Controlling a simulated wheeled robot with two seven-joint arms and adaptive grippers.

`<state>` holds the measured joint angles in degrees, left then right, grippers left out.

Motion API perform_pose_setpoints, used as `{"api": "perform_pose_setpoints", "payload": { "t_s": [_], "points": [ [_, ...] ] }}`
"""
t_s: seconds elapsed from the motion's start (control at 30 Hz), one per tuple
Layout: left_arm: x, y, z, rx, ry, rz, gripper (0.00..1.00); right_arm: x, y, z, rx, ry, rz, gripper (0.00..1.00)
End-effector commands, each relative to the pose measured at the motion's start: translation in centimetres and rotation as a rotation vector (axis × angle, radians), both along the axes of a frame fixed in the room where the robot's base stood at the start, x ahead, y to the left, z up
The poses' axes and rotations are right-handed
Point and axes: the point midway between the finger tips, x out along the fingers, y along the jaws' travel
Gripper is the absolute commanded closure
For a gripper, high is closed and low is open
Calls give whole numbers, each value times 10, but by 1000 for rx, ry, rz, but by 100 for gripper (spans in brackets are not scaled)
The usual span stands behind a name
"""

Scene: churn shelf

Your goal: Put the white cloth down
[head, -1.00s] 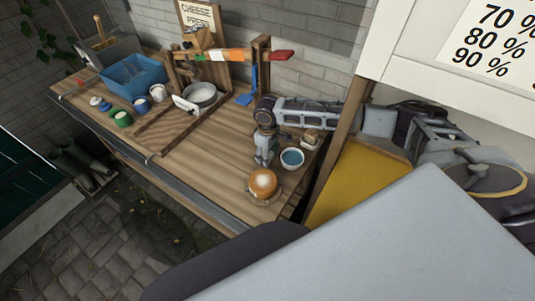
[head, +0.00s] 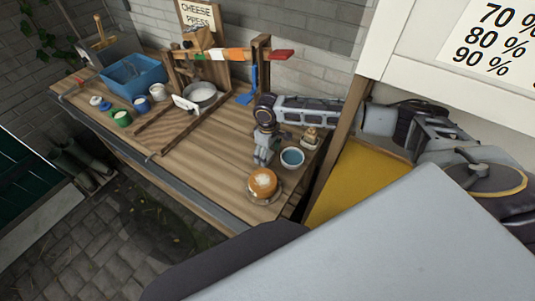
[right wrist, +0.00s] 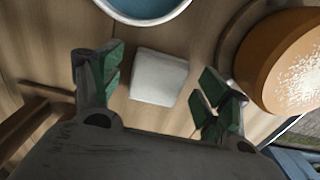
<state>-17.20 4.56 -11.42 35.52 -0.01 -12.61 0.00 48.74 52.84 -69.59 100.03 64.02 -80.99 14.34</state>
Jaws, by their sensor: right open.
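The white cloth (right wrist: 158,78) is a small folded pad in the right wrist view, lying on or just above the wooden table top. My right gripper (right wrist: 163,82) is open, with its green-padded fingers apart on either side of the cloth. A gap shows between each finger and the cloth. In the head view the right gripper (head: 262,158) points down over the table, between a bowl and an orange cheese wheel. The cloth cannot be made out in the head view. My left gripper is not in view.
A bowl of blue liquid (head: 292,158) stands right of the gripper, and the cheese wheel (head: 263,183) in front of it. A small object (head: 311,137) sits behind the bowl. A blue crate (head: 132,76), small pots and a pan (head: 202,93) stand farther left. The table's middle is clear.

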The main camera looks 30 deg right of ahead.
Motion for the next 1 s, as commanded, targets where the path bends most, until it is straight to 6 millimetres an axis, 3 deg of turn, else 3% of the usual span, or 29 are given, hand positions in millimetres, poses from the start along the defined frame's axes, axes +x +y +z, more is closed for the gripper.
{"api": "perform_pose_setpoints", "payload": {
  "t_s": [0.7,1.0],
  "points": [
    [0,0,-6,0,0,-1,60,1,0,96,0,-2,0,24],
    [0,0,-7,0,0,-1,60,0,0,113,0,0,-1,24]
  ]
}}
